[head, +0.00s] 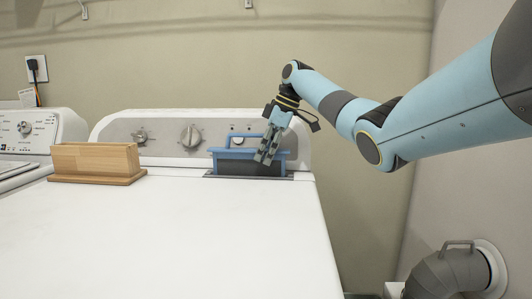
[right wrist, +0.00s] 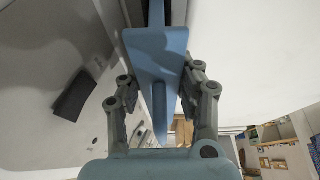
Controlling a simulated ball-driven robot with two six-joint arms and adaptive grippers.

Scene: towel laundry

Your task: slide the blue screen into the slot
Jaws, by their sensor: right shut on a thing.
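The blue screen (head: 222,154) has a blue frame and dark mesh. It stands upright at the back right of the white dryer top. Its lower edge meets the grey slot plate (head: 208,175); how deep it sits in the slot is hidden. My right gripper (head: 265,156) comes down from the upper right and is shut on the screen's blue upper part. In the right wrist view, the blue screen (right wrist: 155,48) lies between the two fingers. The slot does not show clearly there. My left gripper is in neither view.
A wooden holder (head: 95,160) stands on the dryer top at left. The dryer's control panel with knobs (head: 190,136) rises just behind the screen. The white dryer top (head: 190,230) in front is clear. A grey duct (head: 445,275) is low at right.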

